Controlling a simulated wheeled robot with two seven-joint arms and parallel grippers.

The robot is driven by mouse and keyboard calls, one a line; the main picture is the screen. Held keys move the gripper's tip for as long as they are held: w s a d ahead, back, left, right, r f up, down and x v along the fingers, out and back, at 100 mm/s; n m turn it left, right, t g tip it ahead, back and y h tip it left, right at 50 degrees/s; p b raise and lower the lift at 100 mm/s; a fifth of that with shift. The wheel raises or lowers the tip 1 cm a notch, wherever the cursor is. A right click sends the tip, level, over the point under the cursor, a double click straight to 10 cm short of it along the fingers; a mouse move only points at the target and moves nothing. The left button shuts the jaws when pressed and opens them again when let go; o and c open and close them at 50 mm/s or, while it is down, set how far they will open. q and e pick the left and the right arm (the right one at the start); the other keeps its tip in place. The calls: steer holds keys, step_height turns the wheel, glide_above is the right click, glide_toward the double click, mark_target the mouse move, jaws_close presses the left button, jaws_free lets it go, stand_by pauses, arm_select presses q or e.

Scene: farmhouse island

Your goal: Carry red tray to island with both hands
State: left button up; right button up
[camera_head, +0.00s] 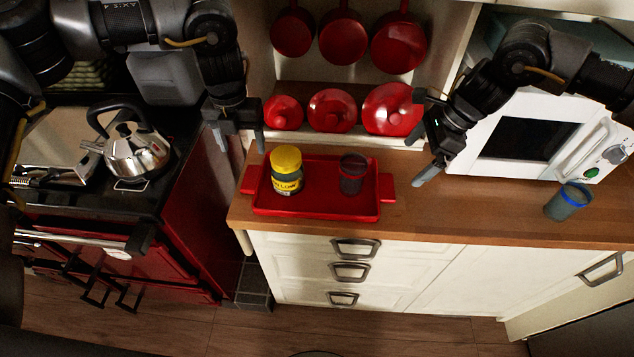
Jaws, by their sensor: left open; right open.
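The red tray (320,203) lies flat on the wooden counter, with a handle at its left end and one at its right end. A jar with a yellow lid (286,171) and a dark cup (352,174) stand on it. My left gripper (242,146) is open and empty, above and just behind the tray's left handle (250,180). My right gripper (423,168) is open and empty, to the right of and above the tray's right handle (387,187). Neither gripper appears to touch the tray. The island cannot be made out in this view.
A white microwave (538,138) and a blue-rimmed cup (568,201) stand on the counter (470,215) at right. A steel kettle (136,152) sits on the stove at left. Red pots (332,110) and hanging red pans (343,38) are behind the tray. Drawers (350,270) lie below.

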mark_target(252, 176)
arm_select(q)
step_height(252, 176, down, 11)
steer(key=shift+w+d+r, duration=0.1)
arm_select(e)
steer(key=x, duration=1.1)
steer(key=shift+w, duration=0.1)
arm_select(q)
steer(key=c, duration=1.1)
arm_select(e)
steer(key=c, duration=1.1)
arm_select(q)
steer(key=shift+c, duration=0.8)
arm_select(e)
steer(key=shift+r, duration=0.15)
